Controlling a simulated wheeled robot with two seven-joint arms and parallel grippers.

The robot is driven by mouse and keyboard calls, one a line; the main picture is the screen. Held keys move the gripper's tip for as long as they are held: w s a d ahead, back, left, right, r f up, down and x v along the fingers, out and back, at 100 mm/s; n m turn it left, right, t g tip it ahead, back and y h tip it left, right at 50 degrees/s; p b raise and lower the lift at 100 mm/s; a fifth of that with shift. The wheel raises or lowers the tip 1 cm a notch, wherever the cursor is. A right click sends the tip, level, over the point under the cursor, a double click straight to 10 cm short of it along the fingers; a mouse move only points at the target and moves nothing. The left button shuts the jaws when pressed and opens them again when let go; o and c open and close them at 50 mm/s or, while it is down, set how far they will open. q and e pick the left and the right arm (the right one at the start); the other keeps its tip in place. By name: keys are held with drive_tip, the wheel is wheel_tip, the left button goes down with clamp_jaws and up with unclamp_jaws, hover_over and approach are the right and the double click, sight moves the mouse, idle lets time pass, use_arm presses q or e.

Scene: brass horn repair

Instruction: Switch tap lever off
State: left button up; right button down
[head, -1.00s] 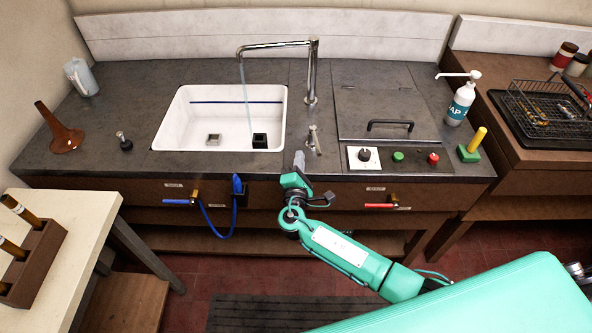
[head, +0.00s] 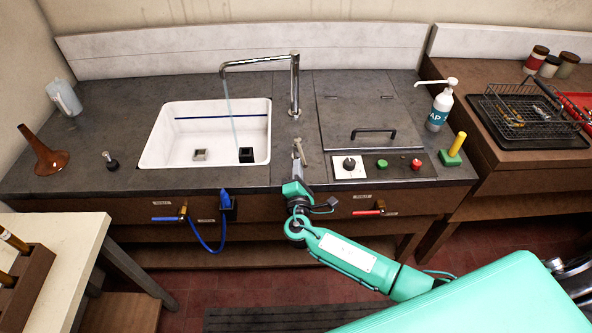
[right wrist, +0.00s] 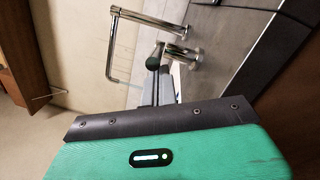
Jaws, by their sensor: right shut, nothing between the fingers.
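The tap is a tall chrome spout (head: 294,85) behind the white sink (head: 205,112), and a thin stream of water (head: 231,105) runs from it into the basin. The small metal tap lever (head: 298,148) stands on the counter right of the sink. In the right wrist view the lever (right wrist: 180,54) shows with a dark rounded end, just beyond my fingers. My right gripper (head: 299,168) is shut and empty at the counter's front edge, right in front of the lever. I cannot tell whether it touches the lever. My left gripper is not in view.
A panel with a black knob (head: 349,163), green button (head: 382,164) and red button (head: 416,164) lies right of my gripper. A lidded hatch (head: 370,110) is behind it. Below the counter front are a blue-handled valve (head: 166,219) and a red-handled valve (head: 367,212).

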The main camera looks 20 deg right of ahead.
drive_tip(key=shift+s+d+f+n+y+b, duration=0.1)
drive_tip(key=shift+d+n+y+b, duration=0.3)
drive_tip(key=shift+y, duration=0.2)
drive_tip(key=shift+s+d+f+n+t+y+b, duration=0.15)
drive_tip(key=shift+d+n+t+y+b, duration=0.15)
drive_tip(key=shift+d+n+y+b, duration=0.5)
drive_tip(key=d+n+y+b, duration=0.1)
drive_tip(key=y+b, duration=0.1)
drive_tip(key=n+y+b, duration=0.1)
drive_tip(key=y+b, duration=0.1)
drive_tip(key=d+n+y+b, duration=0.1)
drive_tip(key=y+b, duration=0.1)
drive_tip(key=shift+d, duration=0.3)
drive_tip(key=shift+d+n+y+b, duration=0.15)
drive_tip(key=shift+n+y+b, duration=0.15)
drive_tip(key=shift+y+b, duration=0.1)
drive_tip(key=shift+w+d+r+b, duration=0.2)
drive_tip(key=shift+d+r+b, duration=0.05)
drive_tip(key=shift+d+b, duration=0.25)
drive_tip(key=shift+r, duration=0.1)
